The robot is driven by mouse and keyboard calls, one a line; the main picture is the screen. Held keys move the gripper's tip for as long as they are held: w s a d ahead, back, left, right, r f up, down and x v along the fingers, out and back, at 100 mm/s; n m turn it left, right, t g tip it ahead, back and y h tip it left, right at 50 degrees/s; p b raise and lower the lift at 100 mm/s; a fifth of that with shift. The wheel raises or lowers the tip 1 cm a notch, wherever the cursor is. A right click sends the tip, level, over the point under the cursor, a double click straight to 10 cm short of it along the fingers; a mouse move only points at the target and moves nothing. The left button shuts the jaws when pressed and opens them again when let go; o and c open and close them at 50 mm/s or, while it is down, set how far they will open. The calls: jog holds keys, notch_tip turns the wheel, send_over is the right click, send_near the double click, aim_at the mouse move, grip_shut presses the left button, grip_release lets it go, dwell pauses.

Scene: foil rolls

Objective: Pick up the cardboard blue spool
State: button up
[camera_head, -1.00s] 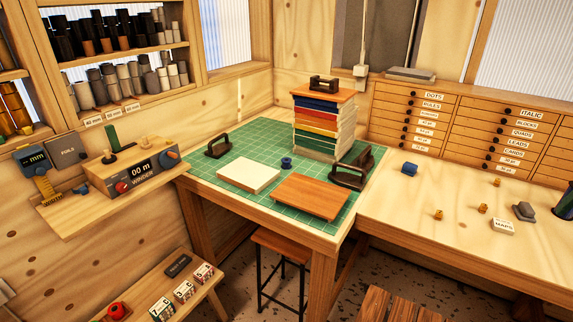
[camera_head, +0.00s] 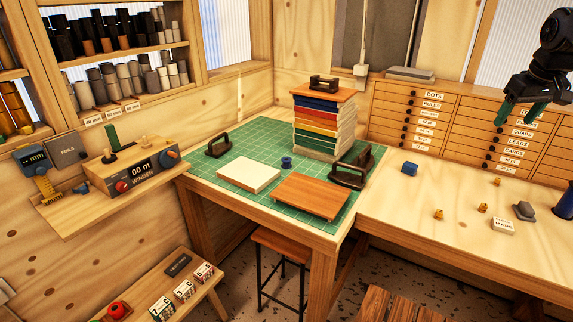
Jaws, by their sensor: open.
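A small dark blue spool (camera_head: 286,162) stands on the green cutting mat (camera_head: 232,148), between a cream block and the stack of coloured books. A second small blue piece (camera_head: 409,169) lies on the right-hand bench near the drawers; I cannot tell whether it is a spool or whether either one is cardboard. My gripper (camera_head: 518,114) hangs at the upper right in front of the drawer cabinet, with green fingers pointing down. It is open and empty, well apart from both blue pieces.
The book stack (camera_head: 322,128) rises behind the spool. Black-handled pieces (camera_head: 349,175) and a wooden board (camera_head: 310,196) lie on the mat. The right bench (camera_head: 415,205) holds small yellow pieces, a grey lump and a dark blue cylinder (camera_head: 564,204), with clear wood between.

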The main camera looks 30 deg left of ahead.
jog(key=w+a+r+n, duration=0.1)
jog(key=w+a+n, duration=0.2)
jog(key=w+a, duration=0.5)
jog(key=n+g+h, duration=0.1)
jog(key=n+g, duration=0.3)
jog(key=n, duration=0.7)
send_over(286, 160)
notch_tip(286, 160, down, 32)
jog(key=shift+s+a, duration=0.15)
jog(key=f, duration=0.2)
jog(key=d+f, duration=0.1)
jog(key=f, duration=0.1)
jog(key=shift+s, duration=0.2)
jog(key=shift+f, duration=0.55)
jog(key=shift+c, duration=0.2)
